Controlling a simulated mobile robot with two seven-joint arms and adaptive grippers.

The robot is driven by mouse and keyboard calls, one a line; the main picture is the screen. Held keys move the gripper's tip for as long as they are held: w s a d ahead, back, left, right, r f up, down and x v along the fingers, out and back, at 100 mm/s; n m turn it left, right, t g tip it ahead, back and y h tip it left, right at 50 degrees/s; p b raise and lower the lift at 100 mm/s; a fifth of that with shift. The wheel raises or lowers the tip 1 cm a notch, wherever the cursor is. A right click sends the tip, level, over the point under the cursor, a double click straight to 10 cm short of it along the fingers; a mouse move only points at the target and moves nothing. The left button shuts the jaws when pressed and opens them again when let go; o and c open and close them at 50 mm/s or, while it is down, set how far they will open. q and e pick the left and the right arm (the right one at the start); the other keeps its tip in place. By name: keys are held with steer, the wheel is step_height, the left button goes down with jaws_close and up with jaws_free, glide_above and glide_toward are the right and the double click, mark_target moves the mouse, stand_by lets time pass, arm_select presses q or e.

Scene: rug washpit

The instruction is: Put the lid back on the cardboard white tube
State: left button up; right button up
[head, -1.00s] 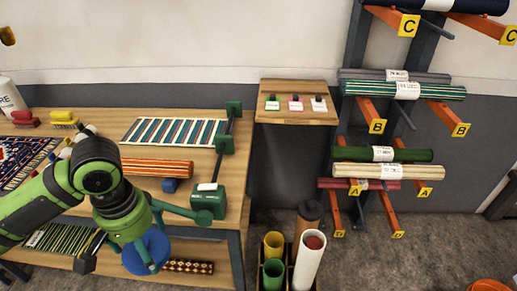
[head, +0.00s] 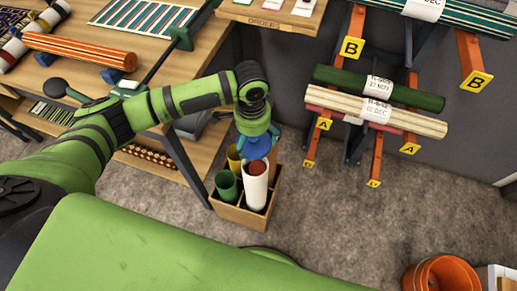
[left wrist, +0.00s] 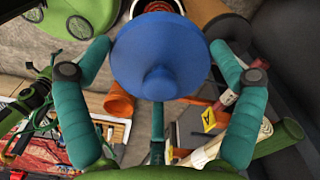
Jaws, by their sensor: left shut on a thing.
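The white cardboard tube (head: 256,194) stands upright in a wooden divided crate (head: 236,217). Its top end shows dark red inside, with no lid on it. My left gripper (head: 259,138) is shut on the blue lid (head: 258,150), a round disc with a knob that also shows between the teal fingers in the left wrist view (left wrist: 158,60). In the head view the lid appears just above and behind the tube's mouth. I cannot tell the exact gap. In the left wrist view the lid hides most of what lies beyond it. My right gripper is not in view.
A green tube (head: 226,183) and a yellow tube (head: 234,160) stand beside the white one in the crate. The workbench (head: 168,75) is at the left, and a rack with rolled rugs (head: 375,105) at the right. An orange bucket (head: 438,274) stands on open floor.

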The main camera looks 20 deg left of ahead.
mark_target(253, 145)
arm_select(q)
steer(key=f, duration=0.1)
steer(key=f+m, duration=0.1)
steer(key=f, duration=0.1)
steer(key=f+m, duration=0.1)
steer(key=shift+s+f, duration=0.25)
steer(key=shift+s, duration=0.15)
steer(key=shift+f+b, duration=0.1)
steer(key=shift+b, duration=0.25)
step_height(253, 145, down, 4)
steer(key=b, duration=0.5)
steer(key=shift+w+d, duration=0.1)
steer(key=shift+f+b, duration=0.4)
steer(key=shift+f, duration=0.6)
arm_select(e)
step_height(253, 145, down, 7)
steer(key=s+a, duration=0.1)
arm_select(q)
steer(key=shift+p, duration=0.3)
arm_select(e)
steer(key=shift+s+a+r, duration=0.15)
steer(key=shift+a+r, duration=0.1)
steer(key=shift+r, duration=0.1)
arm_select(q)
steer(key=shift+p, duration=0.65)
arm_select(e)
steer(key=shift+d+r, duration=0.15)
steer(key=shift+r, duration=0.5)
